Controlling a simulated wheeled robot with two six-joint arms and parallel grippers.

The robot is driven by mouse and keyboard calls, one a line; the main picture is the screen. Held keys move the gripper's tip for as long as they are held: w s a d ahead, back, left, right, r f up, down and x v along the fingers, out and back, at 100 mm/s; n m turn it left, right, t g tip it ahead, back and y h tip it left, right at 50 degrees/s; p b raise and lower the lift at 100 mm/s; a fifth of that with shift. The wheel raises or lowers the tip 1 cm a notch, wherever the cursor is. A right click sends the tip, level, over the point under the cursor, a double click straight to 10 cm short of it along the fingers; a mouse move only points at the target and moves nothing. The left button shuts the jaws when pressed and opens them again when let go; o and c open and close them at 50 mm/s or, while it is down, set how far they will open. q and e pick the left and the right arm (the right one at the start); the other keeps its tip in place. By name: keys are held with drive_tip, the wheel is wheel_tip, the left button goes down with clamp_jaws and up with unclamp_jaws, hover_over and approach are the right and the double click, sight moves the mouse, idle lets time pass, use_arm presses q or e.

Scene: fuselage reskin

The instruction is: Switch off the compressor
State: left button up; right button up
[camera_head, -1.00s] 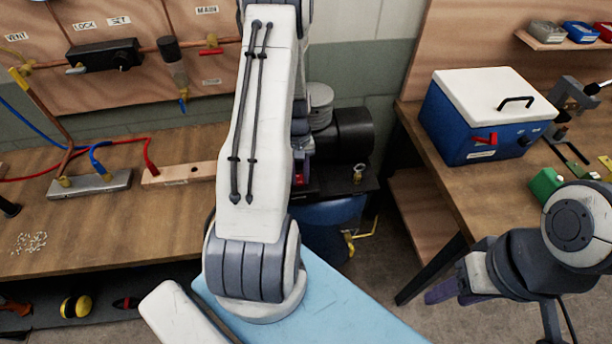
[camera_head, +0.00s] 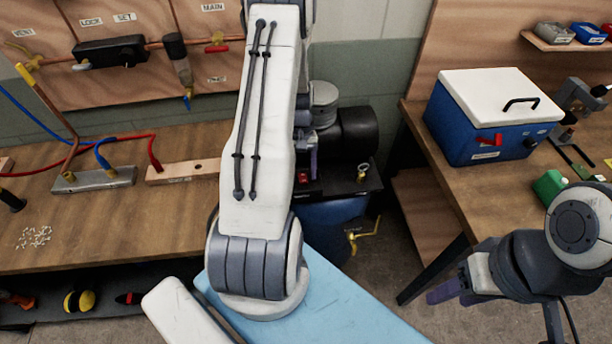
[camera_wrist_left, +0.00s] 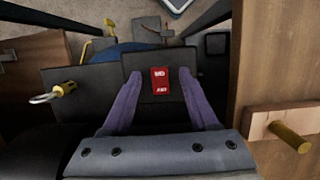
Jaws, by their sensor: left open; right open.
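The compressor stands on the floor between the benches, with a black motor (camera_head: 355,135) above a blue tank (camera_head: 330,222). Its red rocker switch (camera_head: 303,176) is on a dark panel, just right of my left arm. In the left wrist view, the switch (camera_wrist_left: 160,80) has white lettering, too small to read surely. My left gripper (camera_wrist_left: 161,80) is open, its purple fingers appearing either side of the switch; contact cannot be told. In the head view, my arm hides most of that gripper. My right gripper (camera_head: 452,290) is open and empty at the lower right.
A brass fitting (camera_head: 362,172) and a yellow valve handle (camera_head: 365,235) project from the compressor's right side. The left bench (camera_head: 110,235) holds manifolds and hoses. A blue box with a white lid (camera_head: 490,120) stands on the right bench.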

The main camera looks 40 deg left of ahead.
sight(304, 173)
use_arm(q)
drive_tip(key=b+v, duration=0.2)
drive_tip(key=v, duration=0.7)
drive_tip(key=shift+r, duration=0.35)
drive_tip(key=shift+a, duration=0.1)
drive_tip(key=s+d+r+m+y, duration=0.1)
drive_tip(key=d+r+m, duration=0.3)
drive_tip(key=d, duration=0.7)
drive_tip(key=d+r+m, duration=0.4)
drive_tip(key=d, duration=0.7)
drive_tip(key=s+d+r+m+t, duration=0.2)
drive_tip(key=s+d+m, duration=0.7)
drive_tip(key=s, duration=0.7)
drive_tip(key=d+r, duration=0.1)
drive_tip(key=d, duration=0.2)
drive_tip(key=shift+s+d, duration=0.35)
